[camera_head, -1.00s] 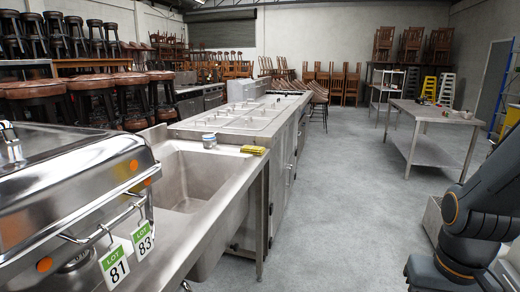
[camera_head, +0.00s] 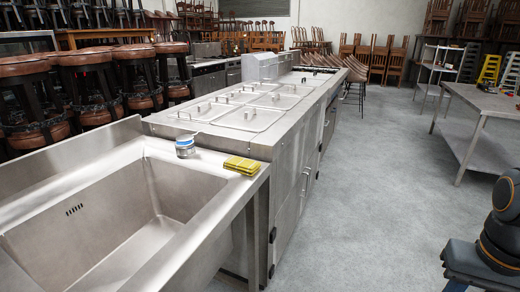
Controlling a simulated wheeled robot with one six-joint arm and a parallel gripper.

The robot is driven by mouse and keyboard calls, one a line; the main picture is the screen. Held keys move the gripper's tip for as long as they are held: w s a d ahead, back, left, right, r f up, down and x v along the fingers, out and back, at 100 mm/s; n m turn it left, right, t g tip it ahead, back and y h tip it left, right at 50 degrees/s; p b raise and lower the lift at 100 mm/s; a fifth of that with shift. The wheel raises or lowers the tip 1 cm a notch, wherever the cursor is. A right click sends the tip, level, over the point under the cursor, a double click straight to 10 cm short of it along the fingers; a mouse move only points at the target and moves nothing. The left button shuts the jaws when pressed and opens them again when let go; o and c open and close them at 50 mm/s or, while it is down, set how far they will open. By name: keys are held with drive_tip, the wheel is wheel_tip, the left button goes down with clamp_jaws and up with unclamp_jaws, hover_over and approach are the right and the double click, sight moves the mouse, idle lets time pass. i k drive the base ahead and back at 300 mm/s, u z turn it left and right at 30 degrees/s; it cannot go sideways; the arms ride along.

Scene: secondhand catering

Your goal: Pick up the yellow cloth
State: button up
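The yellow cloth (camera_head: 242,165) is small, folded and marked with dark lines. It lies flat on the steel rim at the far right corner of the sink unit (camera_head: 215,200). A small round container (camera_head: 185,146) with blue on it stands to its left on the same rim, apart from it. Part of my dark arm with orange rings shows at the lower right edge of the view, well away from the cloth. My gripper is out of the picture.
A steel counter with lidded wells (camera_head: 245,117) adjoins the sink's far side. A steel table (camera_head: 485,101) stands at right. Stools (camera_head: 85,85) crowd the left. The grey floor (camera_head: 365,190) between counter and table is clear.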

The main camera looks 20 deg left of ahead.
sight(238, 165)
drive_tip(key=i, duration=1.65)
drive_tip(key=u, duration=2.8)
